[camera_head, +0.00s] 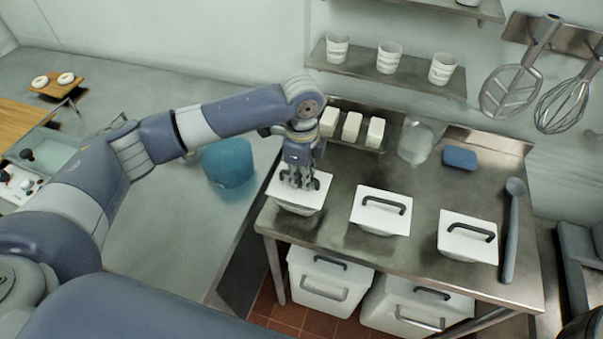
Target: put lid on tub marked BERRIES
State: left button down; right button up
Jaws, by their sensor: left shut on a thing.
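My left gripper (299,181) points down over the leftmost tub (297,209) on the steel table. It is shut on the handle of a white lid (312,198), and its fingers hide most of that handle. The lid sits at the top of this tub; I cannot tell whether it rests fully on the rim. A middle tub (380,228) and a right tub (467,252) stand beside it, each under a white lid with a dark handle. No BERRIES marking can be read on any tub from here. My right gripper is not in view.
On the steel table (345,170) are a blue sponge (460,158), a clear jar (415,142) and a long-handled utensil (512,230). White blocks (352,126) stand at the back. Cups (389,57) line a wall shelf above. White bins (318,292) stand below the table.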

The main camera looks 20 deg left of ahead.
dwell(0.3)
pick_arm(q)
jog(key=shift+f, duration=0.5)
jog(key=shift+f+p, duration=0.4)
jog(key=shift+p, duration=0.1)
dwell(0.4)
